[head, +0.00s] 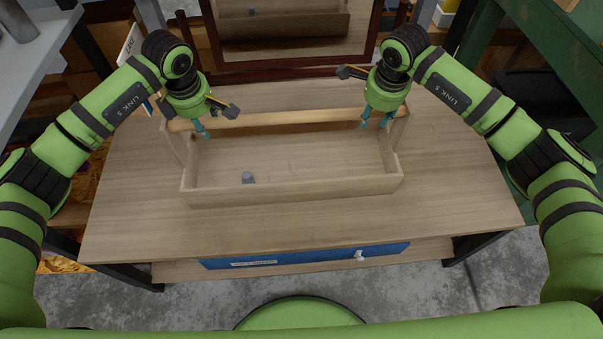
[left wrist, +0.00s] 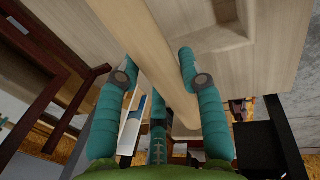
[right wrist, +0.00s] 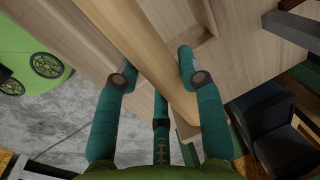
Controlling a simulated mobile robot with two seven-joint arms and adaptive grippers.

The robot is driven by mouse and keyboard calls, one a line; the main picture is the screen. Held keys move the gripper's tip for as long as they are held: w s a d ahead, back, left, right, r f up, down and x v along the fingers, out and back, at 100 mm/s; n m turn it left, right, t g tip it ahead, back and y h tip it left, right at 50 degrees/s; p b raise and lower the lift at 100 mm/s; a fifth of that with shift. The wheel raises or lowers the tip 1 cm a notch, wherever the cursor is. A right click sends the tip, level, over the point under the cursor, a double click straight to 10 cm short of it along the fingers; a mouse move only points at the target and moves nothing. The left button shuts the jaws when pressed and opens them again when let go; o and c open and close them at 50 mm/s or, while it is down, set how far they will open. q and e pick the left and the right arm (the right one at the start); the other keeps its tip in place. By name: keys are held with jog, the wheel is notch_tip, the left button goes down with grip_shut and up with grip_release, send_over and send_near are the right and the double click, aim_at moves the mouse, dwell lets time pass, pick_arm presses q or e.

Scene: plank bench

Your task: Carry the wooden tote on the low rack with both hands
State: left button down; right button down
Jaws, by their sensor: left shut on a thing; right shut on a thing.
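The wooden tote (head: 290,188) is a long open box with a round bar handle (head: 285,119) between its raised ends. It looks level and over the bench top; I cannot tell for sure whether its base touches. My left gripper (head: 203,133) is shut on the handle near its left end, and the bar passes between its teal fingers in the left wrist view (left wrist: 158,65). My right gripper (head: 375,122) is shut on the handle near its right end, likewise in the right wrist view (right wrist: 158,65). A small grey object (head: 248,177) is in the tote near the front wall.
The plank bench (head: 300,228) has bare wood in front and at both sides. A blue drawer (head: 310,257) is under its front edge. A dark-framed mirror (head: 285,45) stands behind. A green cabinet (head: 540,60) is at right, a grey shelf (head: 38,45) at left.

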pick_arm(q)
jog(key=shift+f, duration=0.3)
pick_arm(e)
jog(key=shift+f, duration=0.3)
pick_arm(q)
jog(key=c, duration=0.8)
grip_release()
pick_arm(e)
jog(key=c, duration=0.8)
grip_release()
pick_arm(q)
jog(key=shift+s, duration=0.1)
pick_arm(e)
jog(key=shift+s, duration=0.1)
